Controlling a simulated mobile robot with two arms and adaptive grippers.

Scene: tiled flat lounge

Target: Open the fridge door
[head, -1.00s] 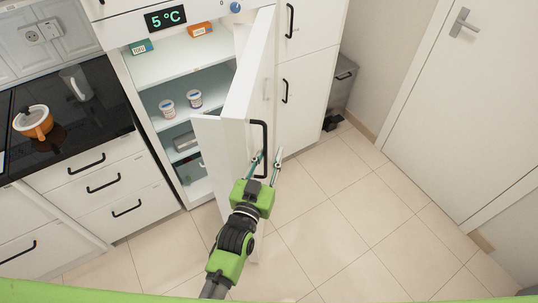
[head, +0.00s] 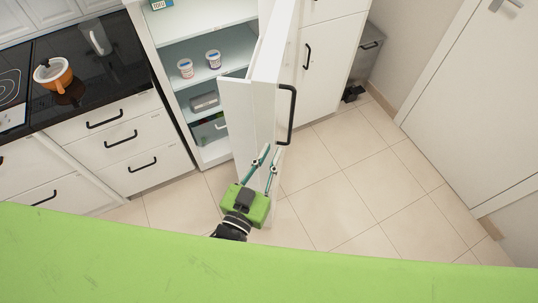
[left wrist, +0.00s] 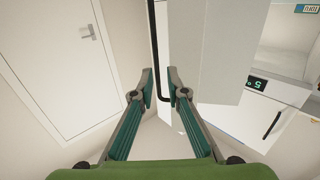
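The white fridge door (head: 277,55) stands swung well open, and the shelves inside the fridge (head: 165,60) show to its left. Its black bar handle (head: 288,112) is on the door's outer face; it also shows in the left wrist view (left wrist: 155,45). My left gripper (head: 271,150) is just below the handle's lower end in the head view, its fingers apart. In the left wrist view the left gripper (left wrist: 160,86) has a clear gap between its fingertips, with the handle's lower end seen in that gap, not gripped. My right gripper is not in view.
White drawers (head: 120,140) and a black hob with an orange pot (head: 53,75) are left of the fridge. White cabinets (head: 325,60) stand behind the open door. The tiled floor (head: 350,190) to the right is clear, up to a white room door (head: 475,110).

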